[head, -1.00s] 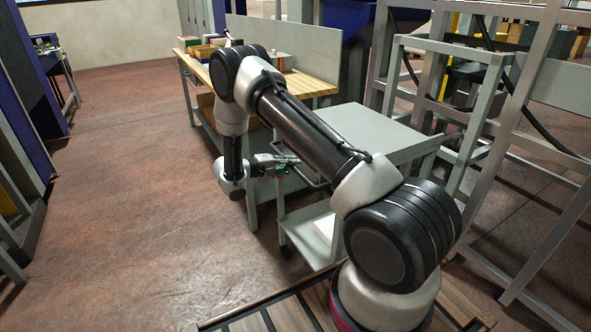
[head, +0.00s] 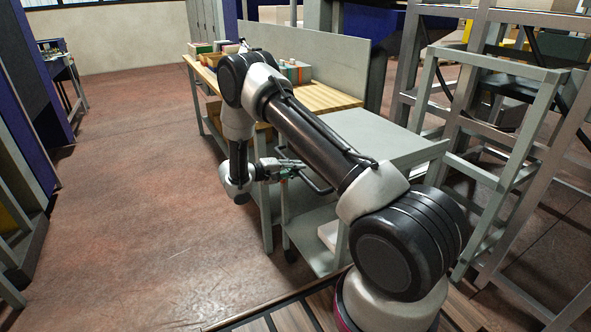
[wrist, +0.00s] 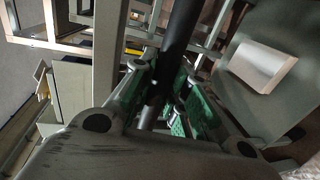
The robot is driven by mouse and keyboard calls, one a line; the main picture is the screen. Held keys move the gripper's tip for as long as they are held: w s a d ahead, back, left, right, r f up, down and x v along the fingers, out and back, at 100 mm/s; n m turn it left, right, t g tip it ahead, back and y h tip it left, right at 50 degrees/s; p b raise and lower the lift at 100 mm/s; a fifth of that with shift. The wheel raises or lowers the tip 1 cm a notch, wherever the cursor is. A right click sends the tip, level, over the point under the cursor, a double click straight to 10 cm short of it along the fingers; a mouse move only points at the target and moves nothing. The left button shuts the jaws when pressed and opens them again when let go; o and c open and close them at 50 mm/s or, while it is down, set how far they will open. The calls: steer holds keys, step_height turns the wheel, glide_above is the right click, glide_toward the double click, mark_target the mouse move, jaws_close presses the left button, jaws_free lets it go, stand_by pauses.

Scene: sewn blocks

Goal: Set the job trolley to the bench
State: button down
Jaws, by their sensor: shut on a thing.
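The job trolley (head: 392,138) is grey, with a flat top, a lower shelf and casters. It stands upright close to the near end of the wooden-topped bench (head: 330,97). My arm hides part of both, so I cannot tell whether they touch. My gripper (head: 294,168) is at the trolley's left side, shut on its dark bar handle (head: 318,187). In the wrist view the handle (wrist: 182,40) runs between the green pads of my gripper (wrist: 160,98).
Bins (head: 295,72) stand on the bench. A grey metal frame (head: 490,70) stands close at the trolley's right. Open brown floor (head: 130,190) lies to the left. Blue and grey racks (head: 25,150) line the left edge.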

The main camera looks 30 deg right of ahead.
steer(key=c, duration=1.4)
jaws_free()
steer(key=shift+o, duration=0.2)
steer(key=a+r, duration=0.2)
steer(key=a, duration=0.9)
steer(key=shift+s+a+r, duration=0.15)
steer(key=shift+a, duration=0.25)
